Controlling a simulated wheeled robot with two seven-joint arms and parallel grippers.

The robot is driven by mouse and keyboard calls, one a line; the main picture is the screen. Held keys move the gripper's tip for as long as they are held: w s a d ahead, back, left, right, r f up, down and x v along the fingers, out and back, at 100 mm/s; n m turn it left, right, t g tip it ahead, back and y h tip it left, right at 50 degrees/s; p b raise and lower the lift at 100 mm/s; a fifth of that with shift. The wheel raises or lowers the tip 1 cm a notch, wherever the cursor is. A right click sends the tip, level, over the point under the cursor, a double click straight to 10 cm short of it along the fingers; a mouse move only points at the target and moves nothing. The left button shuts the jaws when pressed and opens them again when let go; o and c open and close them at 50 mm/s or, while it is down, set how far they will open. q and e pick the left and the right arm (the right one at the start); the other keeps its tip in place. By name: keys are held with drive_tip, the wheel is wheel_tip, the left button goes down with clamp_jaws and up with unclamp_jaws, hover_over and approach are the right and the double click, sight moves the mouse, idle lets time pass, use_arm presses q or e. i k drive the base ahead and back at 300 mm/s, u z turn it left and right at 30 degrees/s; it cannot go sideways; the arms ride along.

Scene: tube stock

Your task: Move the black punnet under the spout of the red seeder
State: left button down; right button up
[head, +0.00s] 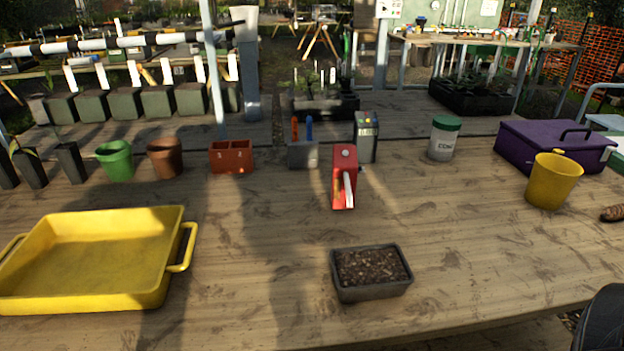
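The black punnet (371,291) stands upright on the wooden table near the front edge, right of centre. It is filled with brown soil. The red seeder (343,165) stands farther back, nearly straight behind the punnet. Its pale spout (348,189) points down toward the front. A clear strip of table lies between the seeder and the punnet, so the punnet is not under the spout. Neither of my grippers shows in the head view. A dark rounded shape at the lower right edge is cut off.
A yellow tray (172,222) fills the left front. Pots, a terracotta two-cell block (231,157), a grey holder (303,154) and a grey box (366,138) stand behind. A white jar (441,147), yellow bucket (549,187) and purple box (522,145) are at right. Table around the punnet is clear.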

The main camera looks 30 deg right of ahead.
sight(380, 271)
drive_tip(key=u, duration=0.35)
drive_tip(key=k, duration=0.15)
drive_tip(key=z, duration=0.4)
drive_tip(key=i, duration=0.15)
drive_tip(key=z, duration=1.35)
